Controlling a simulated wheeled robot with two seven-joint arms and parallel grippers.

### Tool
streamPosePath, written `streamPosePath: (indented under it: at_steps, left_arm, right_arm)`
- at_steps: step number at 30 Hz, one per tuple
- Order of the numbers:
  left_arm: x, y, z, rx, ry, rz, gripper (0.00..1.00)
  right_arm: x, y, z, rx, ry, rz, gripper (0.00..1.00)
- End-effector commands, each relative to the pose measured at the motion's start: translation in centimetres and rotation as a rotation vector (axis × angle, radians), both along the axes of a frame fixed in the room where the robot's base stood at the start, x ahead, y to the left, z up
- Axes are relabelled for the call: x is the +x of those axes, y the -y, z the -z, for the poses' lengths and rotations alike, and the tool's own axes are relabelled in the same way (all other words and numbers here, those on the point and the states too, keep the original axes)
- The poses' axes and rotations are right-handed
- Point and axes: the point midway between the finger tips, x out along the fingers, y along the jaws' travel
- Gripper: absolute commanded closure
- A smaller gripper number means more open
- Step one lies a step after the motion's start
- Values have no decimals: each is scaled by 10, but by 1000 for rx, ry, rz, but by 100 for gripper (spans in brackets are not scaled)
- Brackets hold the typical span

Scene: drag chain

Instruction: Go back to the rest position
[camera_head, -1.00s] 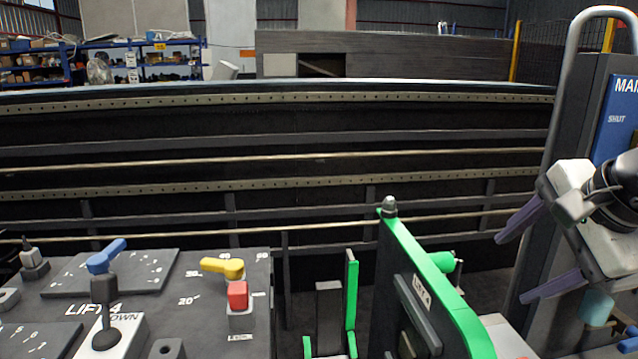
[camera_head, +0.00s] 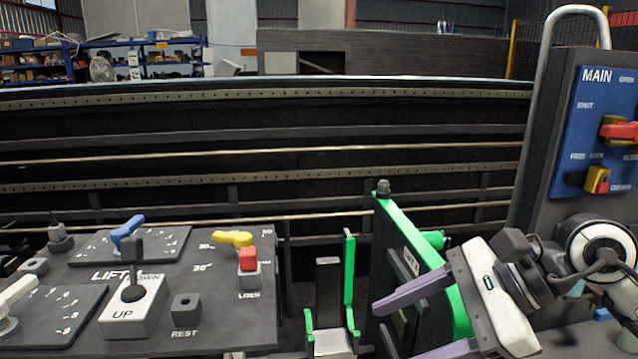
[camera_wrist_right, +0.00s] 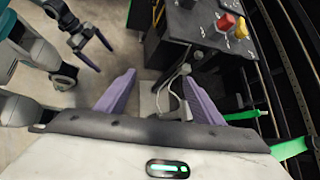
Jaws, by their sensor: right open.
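My right gripper (camera_head: 398,332) is in the lower right of the head view, in front of the green-edged bracket (camera_head: 405,228). Its two purple fingers are apart, and nothing is between them. In the right wrist view, the right gripper (camera_wrist_right: 159,77) has its fingers spread above the floor beside the control box. My left gripper (camera_wrist_right: 104,56) shows at the upper left of the right wrist view, with its purple fingers apart and empty. The left gripper does not show in the head view.
The LIFT console (camera_head: 232,318), with a black lever (camera_head: 134,270), yellow handle (camera_head: 232,238) and red-topped block (camera_head: 248,262), stands at lower left. The MAIN panel (camera_head: 590,95), with a red handle (camera_head: 620,131), stands at right. A dark railed structure (camera_head: 280,135) spans the back.

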Motion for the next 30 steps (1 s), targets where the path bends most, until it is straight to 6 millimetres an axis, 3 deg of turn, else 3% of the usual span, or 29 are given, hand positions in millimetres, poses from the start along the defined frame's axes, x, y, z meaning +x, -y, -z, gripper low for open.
streamPosePath:
  at_steps: [1, 3, 6, 9, 11, 14, 16, 19, 21, 22, 27, 30]
  left_arm:
    - [-1, 0, 6, 1, -3, 1, 0]
    - [-2, 1, 10, 1, -4, 2, 0]
    - [-3, 2, 15, 1, -6, 5, 0]
    - [-3, 4, 19, -1, -5, 9, 0]
    - [-3, 5, 20, -2, -3, 10, 0]
    - [-1, 8, 22, -5, 1, 13, 0]
    - [-2, 9, 25, -6, -1, 15, 0]
    - [-2, 10, 29, -5, -6, 17, 0]
    - [-2, 10, 32, -5, -6, 17, 0]
    - [-2, 10, 32, -5, -6, 17, 0]
    - [-1, 10, 35, -5, -1, 18, 0]
    - [1, 11, 35, -6, 3, 17, 0]
  right_arm:
    - [-15, -28, 10, 151, -112, -8, 38]
    - [-32, -60, 7, 388, -290, 11, 38]
    - [-39, -86, -6, 737, -579, 90, 38]
    - [-24, -84, -11, 1070, -896, 227, 38]
    - [-8, -73, -2, 1263, -1093, 336, 38]
    - [21, -41, 41, 1568, -1424, 565, 38]
    - [34, -16, 88, 1755, -1635, 745, 38]
    - [34, 12, 158, 1958, -1873, 988, 38]
    - [24, 28, 209, 2075, -2015, 1159, 38]
    - [18, 34, 230, -2030, 1981, -1181, 38]
    - [-41, 54, 341, -1637, 1629, -1173, 38]
    - [-83, 58, 390, -1458, 1460, -1155, 38]
